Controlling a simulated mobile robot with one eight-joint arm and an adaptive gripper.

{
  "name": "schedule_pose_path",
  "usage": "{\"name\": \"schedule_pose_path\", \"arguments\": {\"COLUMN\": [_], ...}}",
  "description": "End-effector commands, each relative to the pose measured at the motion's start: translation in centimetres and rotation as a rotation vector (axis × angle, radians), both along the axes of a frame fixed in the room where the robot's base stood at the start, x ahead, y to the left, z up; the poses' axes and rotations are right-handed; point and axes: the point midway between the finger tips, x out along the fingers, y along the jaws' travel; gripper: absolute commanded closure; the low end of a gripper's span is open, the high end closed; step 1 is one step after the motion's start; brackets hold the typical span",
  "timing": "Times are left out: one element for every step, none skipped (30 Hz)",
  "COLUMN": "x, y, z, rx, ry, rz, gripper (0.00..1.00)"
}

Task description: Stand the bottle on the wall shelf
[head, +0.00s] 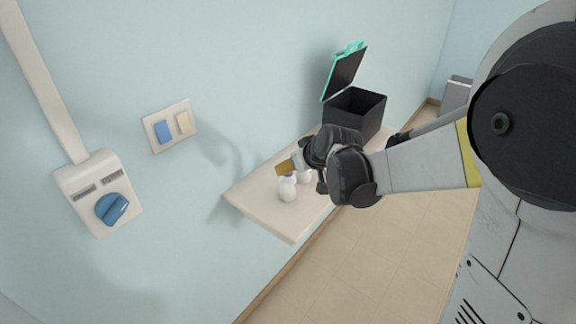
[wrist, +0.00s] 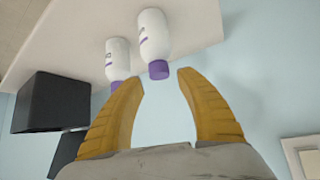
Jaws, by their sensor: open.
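Two white bottles with purple caps stand upright on the pale wall shelf (head: 262,213). The front bottle (head: 288,189) is nearer the shelf's left end, and the other bottle (head: 304,178) is partly hidden by my gripper. The frames do not show which one the task means. My gripper (head: 286,169) is just above the bottles, with its yellow fingers apart. In the wrist view my gripper (wrist: 160,76) is open and empty. One bottle (wrist: 153,36) has its cap in front of the gap between the fingertips. The other bottle (wrist: 117,58) is beside the left finger.
A black box (head: 355,108) with a raised, teal-edged lid (head: 345,72) stands at the shelf's far end. On the wall are a switch plate (head: 169,125) and a dispenser-like unit with a blue knob (head: 112,208). The shelf's near left end is clear.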

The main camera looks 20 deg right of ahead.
Motion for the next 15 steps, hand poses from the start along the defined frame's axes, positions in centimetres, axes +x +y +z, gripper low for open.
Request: {"name": "schedule_pose_path", "arguments": {"x": [-0.9,-1.4,-2.1,-2.6,-3.0,-3.5,-4.0,-4.3,-4.7,-5.0,-5.2,-5.5,-5.7,-6.0,-6.3], "y": [-0.3,-0.4,-0.6,-0.7,-0.8,-0.9,-1.0,-1.1,-1.2,-1.3,-1.3,-1.4,-1.4,-1.4,-1.3], "z": [1.3,1.8,2.5,2.9,3.4,4.0,4.3,4.7,5.1,5.4,5.6,5.8,6.0,6.1,6.3], "rx": [0.0,0.0,0.0,0.0,-0.001,0.0,0.0,0.0,0.0,0.0,0.0,-0.001,-0.001,0.0,0.0], "ry": [0.0,0.0,0.001,0.001,0.001,0.001,0.001,0.001,0.001,0.001,0.001,0.001,0.001,0.002,0.005], "rz": [-0.001,-0.003,-0.003,-0.003,-0.002,-0.001,-0.002,-0.002,-0.002,-0.002,-0.001,-0.001,-0.001,-0.001,-0.004], "gripper": [0.56,0.56,0.56,0.56,0.56,0.56,0.56,0.56,0.56,0.56,0.56,0.56,0.56,0.56,0.56]}}
